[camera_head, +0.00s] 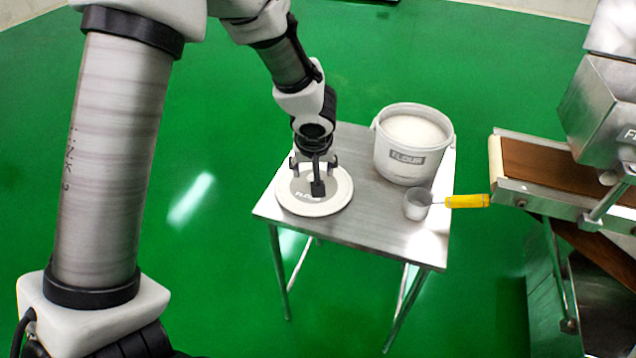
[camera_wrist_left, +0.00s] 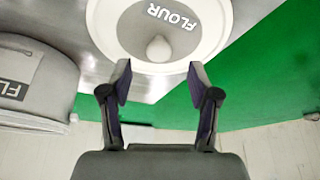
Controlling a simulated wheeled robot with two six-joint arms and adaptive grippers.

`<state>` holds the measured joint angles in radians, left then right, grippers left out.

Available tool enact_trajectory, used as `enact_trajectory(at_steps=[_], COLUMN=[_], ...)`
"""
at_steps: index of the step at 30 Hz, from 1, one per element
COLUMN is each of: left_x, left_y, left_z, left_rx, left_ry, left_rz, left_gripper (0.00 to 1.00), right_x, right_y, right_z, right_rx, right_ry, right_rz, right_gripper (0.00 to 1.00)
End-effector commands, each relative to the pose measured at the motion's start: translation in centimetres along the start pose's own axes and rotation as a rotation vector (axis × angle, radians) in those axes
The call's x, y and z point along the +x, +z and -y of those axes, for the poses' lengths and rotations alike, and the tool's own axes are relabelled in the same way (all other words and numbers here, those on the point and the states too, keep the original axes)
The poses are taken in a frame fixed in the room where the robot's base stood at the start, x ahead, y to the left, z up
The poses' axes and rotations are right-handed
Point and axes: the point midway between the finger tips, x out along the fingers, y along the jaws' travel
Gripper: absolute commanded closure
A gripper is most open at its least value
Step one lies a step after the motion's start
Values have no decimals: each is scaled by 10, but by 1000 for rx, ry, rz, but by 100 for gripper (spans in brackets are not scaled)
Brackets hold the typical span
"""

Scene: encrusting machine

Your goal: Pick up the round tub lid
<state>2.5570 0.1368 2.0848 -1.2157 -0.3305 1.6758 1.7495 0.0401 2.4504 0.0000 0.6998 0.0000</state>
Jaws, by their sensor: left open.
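The round tub lid (camera_head: 330,203) is white with a grey centre marked FLOUR, and lies flat on the left part of a small metal table. In the left wrist view the lid (camera_wrist_left: 215,42) shows a pale knob (camera_wrist_left: 159,48) in its middle. My left gripper (camera_head: 314,181) is over the lid in the head view and hides part of it and the knob. In the left wrist view my left gripper (camera_wrist_left: 158,75) is open, with the knob ahead between its fingertips and nothing held. Whether the fingers touch the lid cannot be told. My right gripper is not in view.
The white flour tub (camera_head: 405,170), open and full of white powder, stands right of the lid on the metal table (camera_head: 375,225). A metal scoop (camera_head: 417,204) with a yellow handle lies at the right edge. A conveyor machine (camera_head: 545,172) stands further right.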

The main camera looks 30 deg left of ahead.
Motion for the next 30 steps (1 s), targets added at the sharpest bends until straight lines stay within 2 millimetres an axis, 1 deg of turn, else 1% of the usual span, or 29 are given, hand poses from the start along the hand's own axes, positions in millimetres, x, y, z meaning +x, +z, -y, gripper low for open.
enact_trajectory(at_steps=[3, 7, 10, 15, 17, 18, 20, 21, 30], left_x=[23, 45, 50, 49, 49, 49, 49, 49, 49], left_y=[4, 4, 3, 3, 3, 3, 3, 3, 3], left_z=[0, -1, -1, -1, -1, -1, -1, -1, -1], left_rx=[2, 0, 1, 1, 1, 1, 1, 1, 1], left_ry=[-2, -1, 0, 1, 1, 1, 1, 1, 0], left_rz=[2, 2, 1, 1, 1, 1, 1, 1, 2], left_gripper=[39, 39, 39, 39, 60, 74, 95, 100, 100], right_x=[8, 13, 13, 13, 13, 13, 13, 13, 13], right_y=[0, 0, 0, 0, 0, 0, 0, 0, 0], right_z=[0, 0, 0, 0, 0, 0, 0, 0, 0], right_rx=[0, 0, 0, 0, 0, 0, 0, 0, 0], right_ry=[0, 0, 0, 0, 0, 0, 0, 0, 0], right_rz=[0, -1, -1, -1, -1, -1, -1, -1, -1], right_gripper=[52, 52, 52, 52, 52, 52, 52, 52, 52])
